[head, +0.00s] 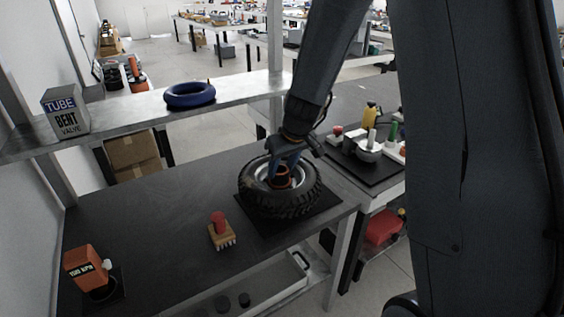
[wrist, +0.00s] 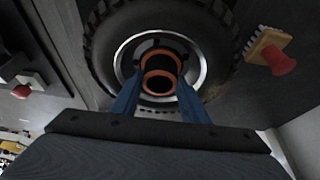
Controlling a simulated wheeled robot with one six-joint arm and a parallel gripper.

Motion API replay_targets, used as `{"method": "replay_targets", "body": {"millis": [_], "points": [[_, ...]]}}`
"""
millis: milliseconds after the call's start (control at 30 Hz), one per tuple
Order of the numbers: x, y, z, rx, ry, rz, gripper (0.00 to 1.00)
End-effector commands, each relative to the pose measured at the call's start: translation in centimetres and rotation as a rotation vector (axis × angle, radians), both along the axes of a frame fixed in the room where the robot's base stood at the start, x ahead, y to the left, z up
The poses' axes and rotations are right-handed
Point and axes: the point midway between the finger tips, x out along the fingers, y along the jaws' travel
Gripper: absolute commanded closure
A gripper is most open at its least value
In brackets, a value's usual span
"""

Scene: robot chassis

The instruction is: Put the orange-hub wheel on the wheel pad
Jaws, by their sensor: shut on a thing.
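The wheel is a black knobbly tyre (head: 290,208) with a silver rim and an orange hub (head: 283,178). It lies flat over the dark square wheel pad (head: 328,207), whose edges show around it in the head view. My gripper (head: 285,165) reaches down from above and is shut on the orange hub. In the wrist view the two blue fingers of my gripper (wrist: 158,98) stand either side of the orange-ringed hub (wrist: 160,70), inside the silver rim of the tyre (wrist: 225,85). The tyre hides the middle of the pad.
A brush with a red knob (head: 221,232) stands left of the wheel. An orange box-shaped item (head: 88,266) is at the front left. A shelf behind holds a blue ring (head: 190,94) and a tube box (head: 65,112).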

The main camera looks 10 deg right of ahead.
Motion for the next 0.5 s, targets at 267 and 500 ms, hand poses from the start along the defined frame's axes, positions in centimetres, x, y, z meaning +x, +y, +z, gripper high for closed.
{"method": "replay_targets", "body": {"millis": [267, 500], "points": [[0.2, 0.0, -2.3, 0.000, -0.004, -0.002, 1.00], [0.2, -0.1, -3.8, -0.002, -0.006, -0.002, 1.00]]}}
